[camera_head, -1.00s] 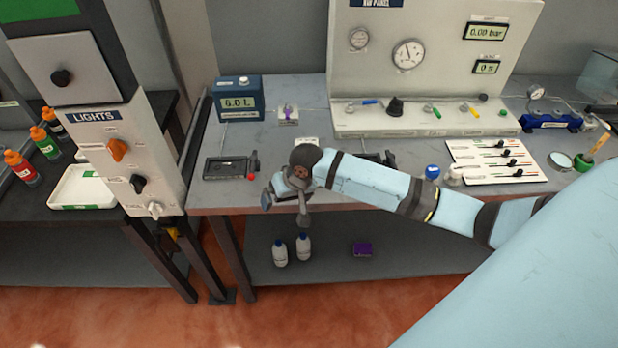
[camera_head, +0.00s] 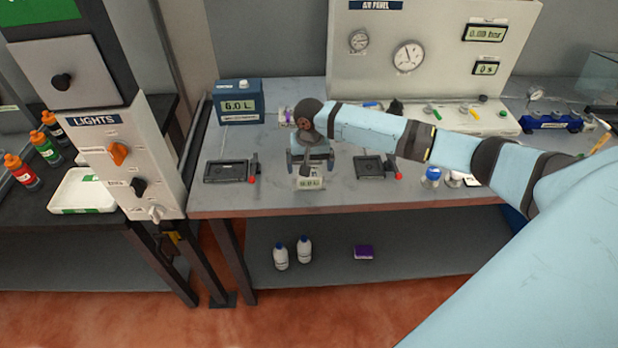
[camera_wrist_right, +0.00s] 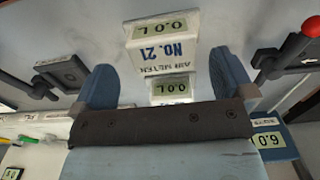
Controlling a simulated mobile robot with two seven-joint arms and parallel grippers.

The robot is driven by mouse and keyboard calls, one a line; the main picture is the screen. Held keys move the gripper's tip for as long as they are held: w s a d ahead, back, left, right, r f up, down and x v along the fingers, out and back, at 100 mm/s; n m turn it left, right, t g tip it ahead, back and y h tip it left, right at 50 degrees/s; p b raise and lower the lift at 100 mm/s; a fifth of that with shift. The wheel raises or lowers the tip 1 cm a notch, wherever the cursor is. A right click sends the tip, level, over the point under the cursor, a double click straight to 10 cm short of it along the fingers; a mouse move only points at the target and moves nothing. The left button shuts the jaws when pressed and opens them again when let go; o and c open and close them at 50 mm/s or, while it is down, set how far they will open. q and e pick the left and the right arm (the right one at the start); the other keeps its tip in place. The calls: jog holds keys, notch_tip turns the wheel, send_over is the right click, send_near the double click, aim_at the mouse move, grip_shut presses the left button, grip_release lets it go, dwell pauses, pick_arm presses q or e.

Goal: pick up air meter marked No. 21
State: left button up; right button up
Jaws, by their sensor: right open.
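The air meter marked No. 21 (camera_wrist_right: 165,50) is a white block with a greenish display reading 0.0 L, upside down in the right wrist view. In the head view a white block with a display (camera_head: 310,183) shows at the front of the bench, just below my right gripper (camera_head: 310,165). In the right wrist view my right gripper (camera_wrist_right: 163,62) is open, with one blue finger on each side of the meter. My left gripper is not in view.
Dark trays with red-knobbed levers stand left (camera_head: 228,171) and right (camera_head: 372,167) of my gripper. The air panel (camera_head: 430,50) is at the back. My right arm covers part of the bench's right side.

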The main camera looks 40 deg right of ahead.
aim_at(309, 178)
jog(key=f, duration=0.2)
jog(key=f+p, duration=0.1)
jog(key=f, duration=0.2)
jog(key=shift+w+f, duration=0.2)
jog(key=shift+f, duration=0.15)
jog(key=c, duration=1.1)
jog(key=shift+r, duration=0.1)
